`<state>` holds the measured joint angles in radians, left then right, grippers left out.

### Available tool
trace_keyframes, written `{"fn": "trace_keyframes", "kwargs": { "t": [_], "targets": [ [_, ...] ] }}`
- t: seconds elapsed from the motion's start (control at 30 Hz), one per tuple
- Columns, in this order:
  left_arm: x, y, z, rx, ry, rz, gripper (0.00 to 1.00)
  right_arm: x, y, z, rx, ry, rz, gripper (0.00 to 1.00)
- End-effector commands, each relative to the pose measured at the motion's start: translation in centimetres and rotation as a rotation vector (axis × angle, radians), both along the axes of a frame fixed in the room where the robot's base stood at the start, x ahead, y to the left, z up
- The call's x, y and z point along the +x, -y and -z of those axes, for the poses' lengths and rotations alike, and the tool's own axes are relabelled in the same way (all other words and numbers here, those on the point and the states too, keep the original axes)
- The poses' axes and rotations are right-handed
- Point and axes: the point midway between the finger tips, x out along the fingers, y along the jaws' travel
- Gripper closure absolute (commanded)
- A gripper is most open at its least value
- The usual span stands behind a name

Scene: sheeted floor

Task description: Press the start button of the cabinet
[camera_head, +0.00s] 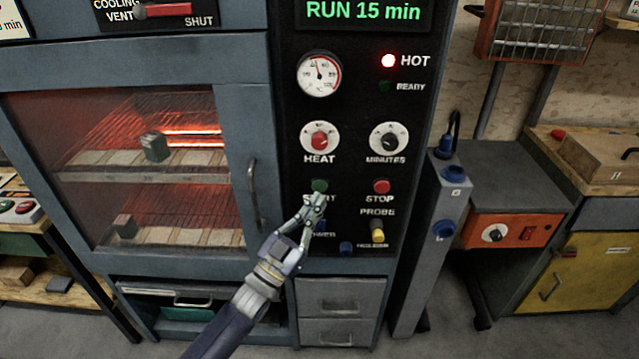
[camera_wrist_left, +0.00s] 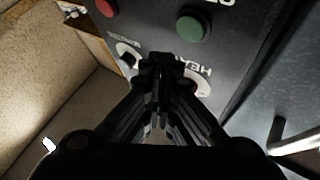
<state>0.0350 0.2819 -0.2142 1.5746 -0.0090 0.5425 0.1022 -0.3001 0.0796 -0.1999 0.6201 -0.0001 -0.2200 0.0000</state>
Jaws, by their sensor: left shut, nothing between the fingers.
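The cabinet (camera_head: 155,63) has a black control panel with a green start button (camera_head: 320,186) under the HEAT knob. My left gripper (camera_head: 316,200) is shut and empty, its tips just below the start button and over part of its label. In the left wrist view the panel appears upside down; the green button (camera_wrist_left: 193,29) lies beyond the fingertips (camera_wrist_left: 160,60), up and right, with a visible gap in the picture. Whether the tips touch the panel cannot be told. The display (camera_head: 364,11) reads RUN 15 min and the red HOT lamp (camera_head: 388,61) is lit. My right gripper is not in view.
The red stop button (camera_head: 381,187) is right of the start button. The oven door handle (camera_head: 254,194) stands out at left. A grey post (camera_head: 433,240) stands at right.

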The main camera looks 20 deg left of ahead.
Motion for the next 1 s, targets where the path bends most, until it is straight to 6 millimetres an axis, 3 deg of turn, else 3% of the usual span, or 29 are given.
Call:
{"fn": "trace_keyframes", "kwargs": {
  "t": [0.3, 1.0],
  "targets": [
    [-2.2, 0.6, 0.0, 0.000, -0.001, -0.001, 1.00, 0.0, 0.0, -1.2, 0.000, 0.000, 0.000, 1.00],
    [-2.2, 0.6, 0.0, 0.001, 0.000, 0.000, 1.00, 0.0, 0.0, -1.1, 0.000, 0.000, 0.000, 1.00]
  ]
}}
